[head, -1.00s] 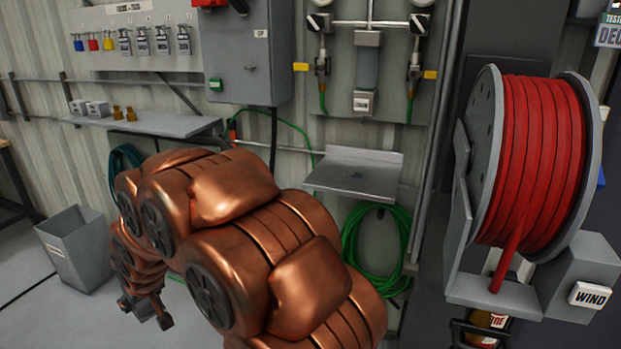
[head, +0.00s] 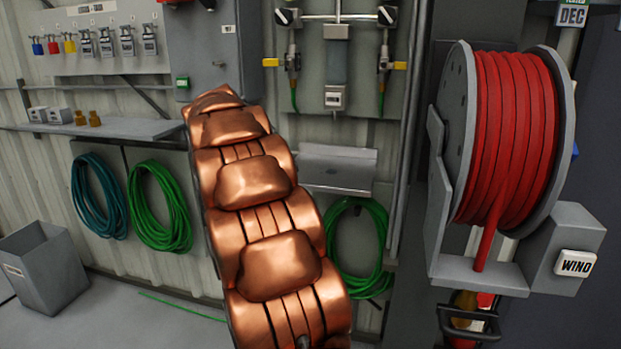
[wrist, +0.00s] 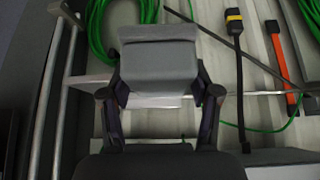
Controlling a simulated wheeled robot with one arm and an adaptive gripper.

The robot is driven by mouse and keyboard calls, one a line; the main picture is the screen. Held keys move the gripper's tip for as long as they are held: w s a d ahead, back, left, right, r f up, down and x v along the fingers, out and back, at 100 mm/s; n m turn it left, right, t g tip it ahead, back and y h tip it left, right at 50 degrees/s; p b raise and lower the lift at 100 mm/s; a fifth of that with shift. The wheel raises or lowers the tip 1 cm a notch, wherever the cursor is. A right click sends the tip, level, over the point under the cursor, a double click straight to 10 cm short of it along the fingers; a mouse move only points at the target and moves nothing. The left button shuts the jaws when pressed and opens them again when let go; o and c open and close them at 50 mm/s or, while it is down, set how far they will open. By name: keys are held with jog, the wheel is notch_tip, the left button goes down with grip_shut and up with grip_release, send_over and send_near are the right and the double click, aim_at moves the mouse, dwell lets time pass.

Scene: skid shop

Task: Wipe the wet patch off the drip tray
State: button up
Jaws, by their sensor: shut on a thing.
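The drip tray (head: 336,180) appears to be the grey metal ledge with a raised back on the wall, right of my arm in the head view. A wet patch cannot be made out clearly on it. My gripper (wrist: 162,92) shows in the wrist view, its two fingers shut on the sides of a grey block-like pad (wrist: 159,62). The pad covers what lies straight beyond it. In the head view my gripper and the pad are hidden behind my copper arm.
A green hose coil (head: 358,248) hangs below the ledge. A red hose reel (head: 515,135) stands out at right. A valve panel (head: 335,60) is above the ledge.

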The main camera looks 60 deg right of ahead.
jog(key=s+d+r+m+g+b, duration=0.2)
jog(key=s+d+r+m+g, duration=0.15)
jog(key=s+d+m, duration=0.4)
jog(key=shift+n, duration=0.85)
jog(key=d+p, duration=0.3)
jog(key=d, duration=0.1)
jog(key=w+d+f+p, duration=0.1)
jog(key=d+p, duration=0.2)
jog(key=d, duration=0.1)
jog(key=w+d+p, duration=0.1)
jog(key=d+p, duration=0.2)
jog(key=d, duration=0.1)
jog(key=shift+f, duration=0.3)
jog(key=shift+w+d+f+p, duration=0.15)
jog(key=shift+w+d+p, duration=0.15)
jog(key=shift+d+p, duration=0.3)
jog(key=shift+w+d+f+p, duration=0.1)
jog(key=shift+w+d+p, duration=0.2)
jog(key=shift+d, duration=0.4)
jog(key=d+p, duration=0.2)
jog(key=w+d+f+p, duration=0.1)
jog(key=shift+d+f, duration=0.1)
jog(key=shift+d, duration=0.1)
